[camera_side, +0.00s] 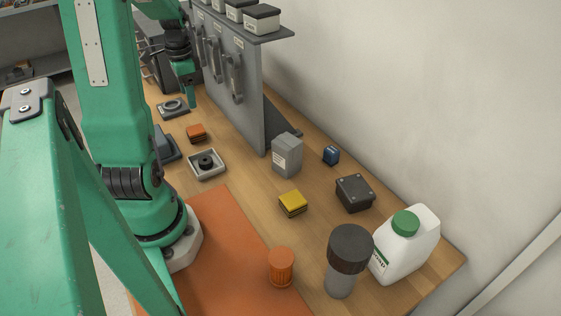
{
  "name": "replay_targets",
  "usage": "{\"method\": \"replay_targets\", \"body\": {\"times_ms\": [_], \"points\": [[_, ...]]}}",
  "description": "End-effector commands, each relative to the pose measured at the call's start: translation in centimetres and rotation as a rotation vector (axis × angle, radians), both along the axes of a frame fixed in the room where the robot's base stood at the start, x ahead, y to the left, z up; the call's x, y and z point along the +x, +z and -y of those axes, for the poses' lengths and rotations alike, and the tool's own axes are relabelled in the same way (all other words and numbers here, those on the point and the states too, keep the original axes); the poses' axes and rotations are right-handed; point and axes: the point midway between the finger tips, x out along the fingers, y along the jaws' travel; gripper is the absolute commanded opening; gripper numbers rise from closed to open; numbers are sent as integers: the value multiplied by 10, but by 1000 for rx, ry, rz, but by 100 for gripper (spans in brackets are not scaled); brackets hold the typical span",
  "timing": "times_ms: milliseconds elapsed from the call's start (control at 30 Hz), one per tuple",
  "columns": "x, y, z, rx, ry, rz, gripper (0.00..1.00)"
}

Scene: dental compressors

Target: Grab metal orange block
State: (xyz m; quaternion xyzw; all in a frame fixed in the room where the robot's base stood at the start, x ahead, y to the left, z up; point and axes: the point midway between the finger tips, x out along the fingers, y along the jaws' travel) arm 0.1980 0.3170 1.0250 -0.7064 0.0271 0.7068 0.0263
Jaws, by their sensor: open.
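A small orange block (196,133) with a dark lower part lies on the wooden table, left of the grey upright panel. A ribbed orange cylinder (281,267) stands at the front on the orange mat. My gripper (191,98) is at the end of my green arm, above the back of the table, behind the orange block and apart from it. It is open, and I see nothing held in it. Its fingertips are small in this view.
A grey panel (238,95) with hanging tools stands right of the block. A square tray (207,165) with a black ring lies in front of it. A yellow block (293,203), grey box (287,156), dark box (355,193), white jug (406,245) and dark-capped cylinder (347,262) stand further right.

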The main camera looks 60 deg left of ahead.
Motion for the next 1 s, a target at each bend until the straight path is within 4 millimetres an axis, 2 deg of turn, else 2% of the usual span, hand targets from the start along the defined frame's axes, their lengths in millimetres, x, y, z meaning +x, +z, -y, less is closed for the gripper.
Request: {"method": "replay_targets", "body": {"times_ms": [33,100,200,533,800,1000], "points": [[-1,-17,1,-8,0,-5,71],[-1,-34,1,-6,0,-3,71],[0,-47,0,-1,0,-1,71],[0,-58,0,0,0,0,71],[0,-77,0,0,0,0,71],[0,-80,0,1,0,0,71]]}}
